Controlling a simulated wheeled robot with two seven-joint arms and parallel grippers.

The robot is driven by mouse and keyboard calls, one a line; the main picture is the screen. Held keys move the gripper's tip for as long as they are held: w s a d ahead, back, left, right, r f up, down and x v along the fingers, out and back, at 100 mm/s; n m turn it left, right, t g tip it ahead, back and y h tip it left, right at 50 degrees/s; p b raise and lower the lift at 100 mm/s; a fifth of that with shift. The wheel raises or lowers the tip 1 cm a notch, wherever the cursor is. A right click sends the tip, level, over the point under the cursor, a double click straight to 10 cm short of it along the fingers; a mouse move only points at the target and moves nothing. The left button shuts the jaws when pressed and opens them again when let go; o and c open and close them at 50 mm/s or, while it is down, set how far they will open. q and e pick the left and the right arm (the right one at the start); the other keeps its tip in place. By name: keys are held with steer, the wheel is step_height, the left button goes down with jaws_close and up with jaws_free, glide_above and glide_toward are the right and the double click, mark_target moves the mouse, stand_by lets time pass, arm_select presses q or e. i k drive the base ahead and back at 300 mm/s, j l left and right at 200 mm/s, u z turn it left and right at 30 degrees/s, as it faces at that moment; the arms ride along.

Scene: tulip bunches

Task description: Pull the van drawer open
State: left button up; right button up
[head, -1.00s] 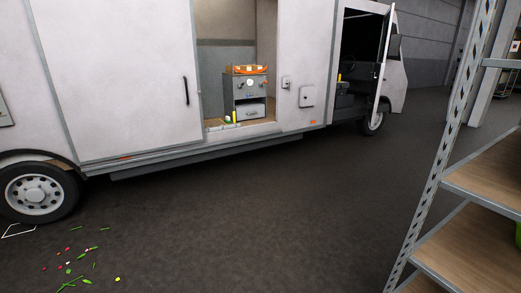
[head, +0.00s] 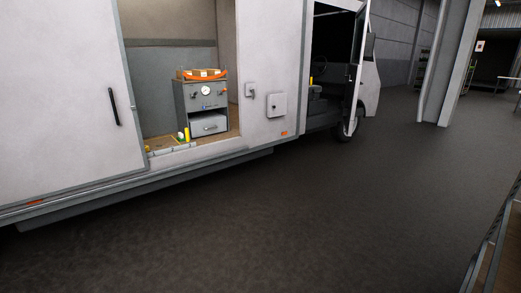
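The white van (head: 60,90) stands ahead with its side doorway open. Inside the doorway is a grey cabinet (head: 203,96) with a round dial and orange knobs. The drawer (head: 208,125), with a light grey front and a small handle, is low in this cabinet and looks shut. An orange tray (head: 201,74) sits on top of the cabinet. Neither of my grippers shows in the head view, and the drawer is well away from me across the floor.
A yellow item (head: 187,134) and small white items lie by the doorway sill. The van's cab door (head: 355,75) stands open to the right. A shelf unit edge (head: 492,250) is at the lower right. The dark floor (head: 270,220) before the van is clear.

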mark_target(201, 128)
steer(key=i, duration=3.8)
